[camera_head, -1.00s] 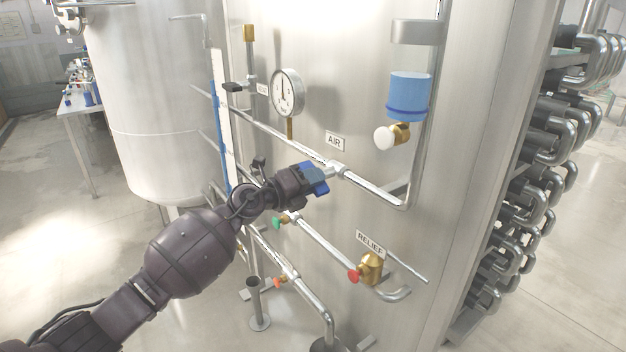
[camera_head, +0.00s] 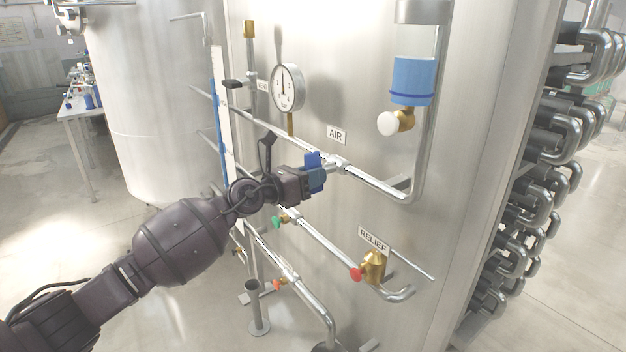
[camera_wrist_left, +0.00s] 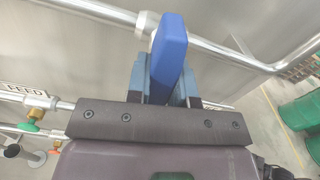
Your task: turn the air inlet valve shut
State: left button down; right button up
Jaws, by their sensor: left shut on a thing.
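The air inlet valve has a blue handle (camera_head: 315,165) on the metal pipe under the AIR label (camera_head: 337,135). My left gripper (camera_head: 316,181) is shut on this handle. In the left wrist view the blue handle (camera_wrist_left: 172,45) stands between the two fingers of my left gripper (camera_wrist_left: 163,82), and its long side lies across the line of the pipe (camera_wrist_left: 225,52). The valve body is mostly hidden behind the handle and gripper. My right gripper is not in view.
A pressure gauge (camera_head: 288,87) and a white knob (camera_head: 387,123) below a blue filter cup (camera_head: 412,80) sit on the tank nearby. Below are a green knob (camera_head: 277,222), a red knob (camera_head: 355,274) and an orange knob (camera_head: 277,285) on lower pipes.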

pick_arm(q)
jog(key=shift+f+m, duration=0.1)
jog(key=shift+m, duration=0.8)
jog(key=shift+b, duration=0.3)
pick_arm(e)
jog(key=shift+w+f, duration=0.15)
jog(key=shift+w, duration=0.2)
